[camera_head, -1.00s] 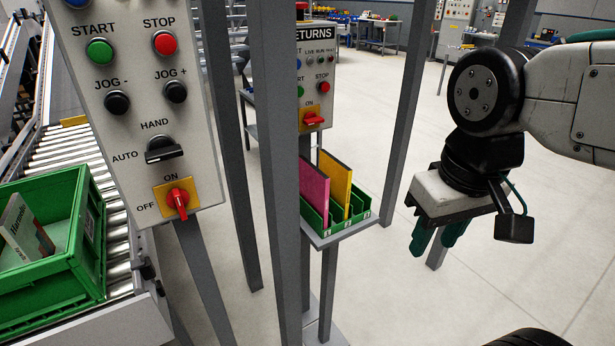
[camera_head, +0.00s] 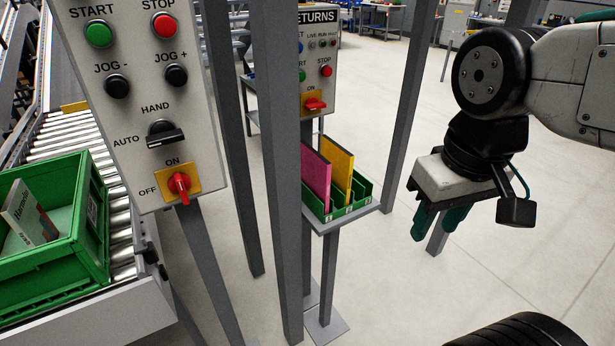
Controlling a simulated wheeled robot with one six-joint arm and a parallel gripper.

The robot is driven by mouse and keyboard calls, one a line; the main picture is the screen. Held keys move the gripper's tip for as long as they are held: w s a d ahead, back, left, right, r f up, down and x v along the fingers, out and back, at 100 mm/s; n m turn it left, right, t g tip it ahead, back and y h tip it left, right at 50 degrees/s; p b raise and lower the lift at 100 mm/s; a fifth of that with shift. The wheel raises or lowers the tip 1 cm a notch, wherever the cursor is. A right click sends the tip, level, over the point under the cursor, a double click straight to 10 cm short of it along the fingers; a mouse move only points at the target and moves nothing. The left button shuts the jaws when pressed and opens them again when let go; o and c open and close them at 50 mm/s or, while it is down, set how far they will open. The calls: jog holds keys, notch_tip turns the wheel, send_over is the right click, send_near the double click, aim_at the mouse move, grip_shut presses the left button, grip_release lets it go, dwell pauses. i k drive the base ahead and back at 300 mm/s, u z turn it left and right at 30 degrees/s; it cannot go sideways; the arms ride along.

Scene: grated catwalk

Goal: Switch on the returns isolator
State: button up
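The returns isolator (camera_head: 315,104) is a red rotary handle on a yellow plate, low on the grey RETURNS panel (camera_head: 323,74) beyond the posts. Its handle looks roughly horizontal, with ON printed above it. A post hides the panel's left edge, and no OFF label shows there. My gripper (camera_head: 437,224) hangs at the right, fingers down, well to the right of the panel and apart from everything. Its two teal fingers are spread with nothing visible between them.
A nearer panel (camera_head: 138,90) at left carries a similar red isolator (camera_head: 180,184). Grey posts (camera_head: 275,160) stand before the RETURNS panel. A shelf (camera_head: 345,219) below it holds pink and yellow boards in a green rack. A green crate (camera_head: 60,262) sits on rollers. Floor at right is clear.

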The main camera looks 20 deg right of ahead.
aim_at(313, 104)
jog(key=u, duration=2.45)
jog(key=k, duration=0.2)
jog(key=z, duration=1.45)
jog(key=i, duration=0.5)
jog(key=z, duration=0.05)
